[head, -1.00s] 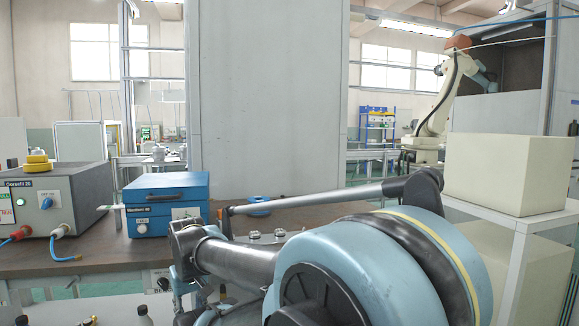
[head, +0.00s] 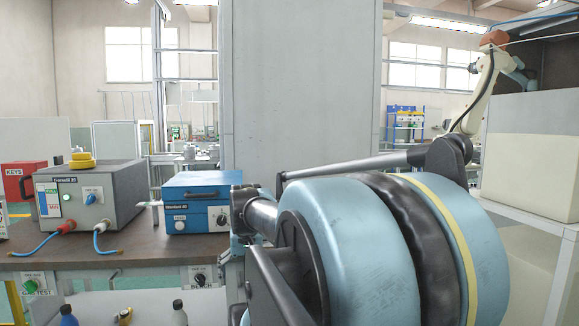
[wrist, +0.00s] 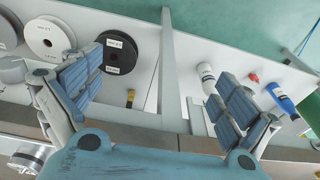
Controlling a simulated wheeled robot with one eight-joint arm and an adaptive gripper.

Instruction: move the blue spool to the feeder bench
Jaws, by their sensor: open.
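I see no spool that is clearly blue in the current frames. The wrist view shows several spools lying flat on a pale shelf: a white one (wrist: 48,38) and a black one (wrist: 115,52), with others at the left edge. My gripper (wrist: 165,92) is open and empty above this shelf, its fingers spread wide, the left one close to the white and black spools. In the head view my arm hides the gripper. A dark-topped bench (head: 80,262) stands at left; I cannot tell whether it is the feeder bench.
On the bench are a grey power unit (head: 88,195) with yellow rings (head: 82,161) on top, a blue box (head: 196,202) and a red box (head: 22,182). A blue bottle (wrist: 281,99) and a white bottle (wrist: 207,78) are on the shelf. A pale block (head: 530,130) is at right.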

